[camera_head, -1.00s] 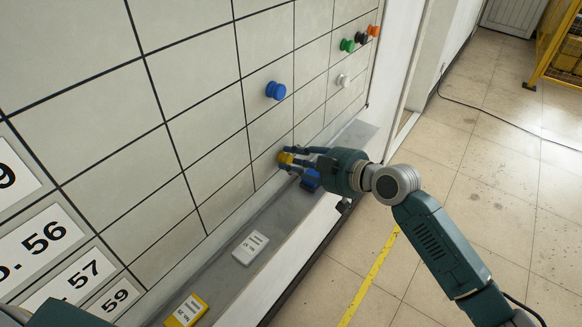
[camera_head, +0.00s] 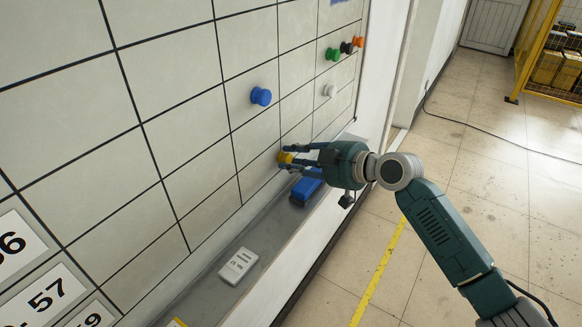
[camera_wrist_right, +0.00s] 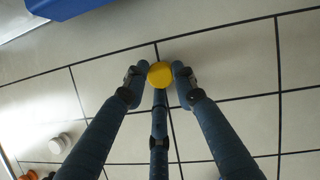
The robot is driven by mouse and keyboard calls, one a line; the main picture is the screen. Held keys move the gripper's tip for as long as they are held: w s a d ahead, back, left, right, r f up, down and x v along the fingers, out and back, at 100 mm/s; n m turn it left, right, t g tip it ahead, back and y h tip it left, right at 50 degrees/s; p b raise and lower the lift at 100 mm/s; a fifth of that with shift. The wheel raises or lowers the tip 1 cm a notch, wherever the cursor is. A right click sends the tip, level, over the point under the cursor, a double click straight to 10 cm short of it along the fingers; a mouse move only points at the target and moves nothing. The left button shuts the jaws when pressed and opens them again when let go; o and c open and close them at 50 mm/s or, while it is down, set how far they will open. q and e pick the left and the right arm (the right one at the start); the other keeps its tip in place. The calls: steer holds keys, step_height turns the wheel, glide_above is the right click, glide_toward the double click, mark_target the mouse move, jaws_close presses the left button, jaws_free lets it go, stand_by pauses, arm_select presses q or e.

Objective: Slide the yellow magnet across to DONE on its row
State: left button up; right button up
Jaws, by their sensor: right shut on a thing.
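The yellow magnet (camera_head: 285,158) is on the white gridded board (camera_head: 185,110), in the lowest rows, close to a vertical grid line. My right gripper (camera_head: 288,157) is shut on it, its fingers reaching in from the right. In the right wrist view the yellow magnet (camera_wrist_right: 160,74) sits between the fingertips (camera_wrist_right: 158,78), over a vertical grid line just below a horizontal one. No DONE label can be read; only a bit of blue marking shows at the top edge of the head view. My left gripper is not in view.
A blue magnet (camera_head: 261,96) sits up and left on the board. White (camera_head: 329,91), green (camera_head: 333,54), black (camera_head: 347,47) and orange (camera_head: 358,41) magnets are farther right. Below, the ledge (camera_head: 205,292) holds a blue block (camera_head: 305,190) and a white box (camera_head: 238,265).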

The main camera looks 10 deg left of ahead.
steer(key=shift+w+d+r+b, duration=0.1)
steer(key=shift+w+d+b, duration=0.35)
steer(key=shift+w+b, duration=0.8)
steer(key=shift+w+d+r+b, duration=0.1)
steer(key=shift+w+d+b, duration=0.35)
steer(key=shift+w+b, duration=0.75)
steer(key=shift+w+d+r+b, duration=0.1)
steer(key=shift+w+d+b, duration=0.35)
steer(key=shift+w+b, duration=0.75)
steer(key=shift+w, duration=0.1)
steer(key=o, duration=1.2)
steer(key=shift+a, duration=0.1)
steer(key=shift+c, duration=0.2)
